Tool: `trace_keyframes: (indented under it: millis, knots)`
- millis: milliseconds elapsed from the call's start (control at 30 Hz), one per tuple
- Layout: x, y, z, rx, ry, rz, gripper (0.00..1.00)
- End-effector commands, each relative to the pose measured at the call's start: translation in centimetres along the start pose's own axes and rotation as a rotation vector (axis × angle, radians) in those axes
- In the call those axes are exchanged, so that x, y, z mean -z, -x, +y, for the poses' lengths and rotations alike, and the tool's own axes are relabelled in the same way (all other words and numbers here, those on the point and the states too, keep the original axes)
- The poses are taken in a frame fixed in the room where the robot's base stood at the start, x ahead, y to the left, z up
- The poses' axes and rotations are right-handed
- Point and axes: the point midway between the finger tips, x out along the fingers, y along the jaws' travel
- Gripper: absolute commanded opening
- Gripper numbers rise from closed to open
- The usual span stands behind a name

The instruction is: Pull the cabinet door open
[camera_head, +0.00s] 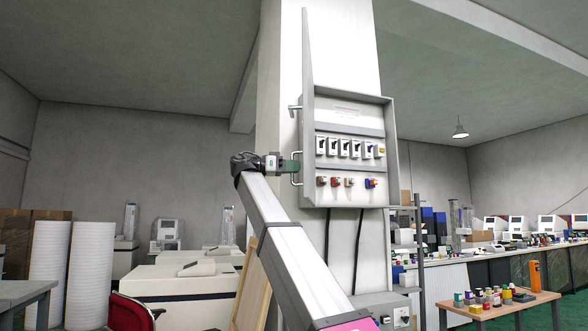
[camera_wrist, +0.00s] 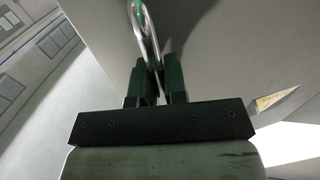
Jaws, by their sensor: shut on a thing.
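The grey electrical cabinet (camera_head: 391,150) is mounted on a white pillar. Its door (camera_head: 307,55) stands swung out at the left side and shows nearly edge-on. The inside shows rows of breakers (camera_head: 345,148) and coloured knobs (camera_head: 346,182). A metal handle (camera_head: 297,180) sticks out from the door's outer face. My gripper (camera_head: 291,166) is at this handle, left of the door. In the wrist view, the green fingers of my gripper (camera_wrist: 158,75) are closed around the metal handle (camera_wrist: 146,25), beside the grey door face (camera_wrist: 225,50).
A smaller latch handle (camera_head: 294,108) sits higher on the door. Black cables (camera_head: 358,238) hang below the cabinet. A wooden table (camera_head: 500,306) with several small jars stands at the lower right. A red chair (camera_head: 130,312) and white rolls (camera_head: 90,270) are at the left.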

Motion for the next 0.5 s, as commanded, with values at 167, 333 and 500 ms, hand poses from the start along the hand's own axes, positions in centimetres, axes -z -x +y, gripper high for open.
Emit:
trace_keyframes:
  millis: [167,333,500]
  knots:
    - [-0.19,-0.02,0.23,-0.004,0.005,-0.004,0.37]
    - [-0.11,-0.01,0.12,-0.002,0.003,-0.003,0.37]
    - [-0.05,0.36,0.02,-0.001,0.002,-0.002,0.37]
